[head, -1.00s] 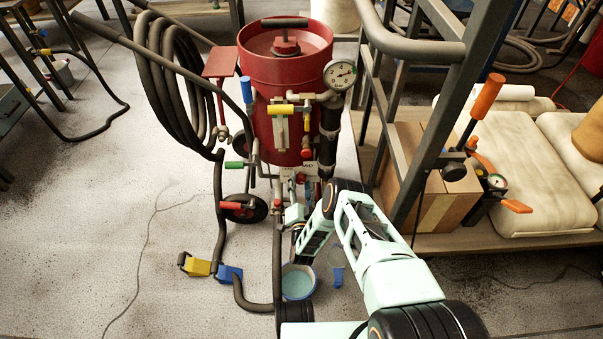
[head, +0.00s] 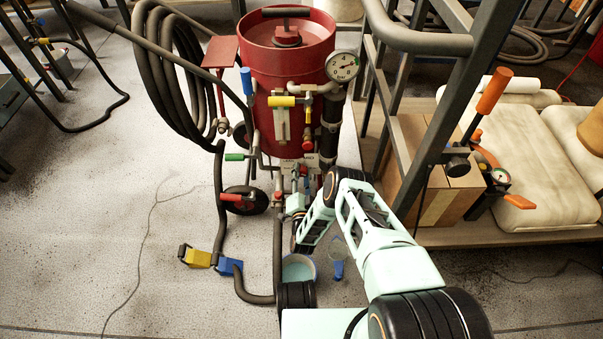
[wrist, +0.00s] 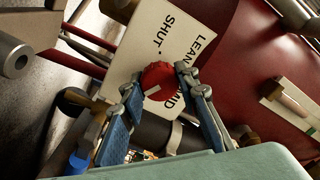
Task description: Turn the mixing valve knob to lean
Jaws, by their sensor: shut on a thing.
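A red round knob (wrist: 160,80) with a short white mark sits in front of a white label plate (wrist: 143,48) in the wrist view. The white mark is on the knob's lower left part in the picture, away from LEAN. My gripper (wrist: 160,78) has one finger on each side of the knob and is shut on it. In the head view my arm reaches to the lower front of the red blast pot (head: 285,75); the gripped knob cannot be made out clearly there.
A coiled dark hose (head: 175,75) hangs left of the pot. A pressure gauge (head: 342,67) and pipes are above the work area. A metal rack (head: 440,130) stands close on the right. Floor at left is open.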

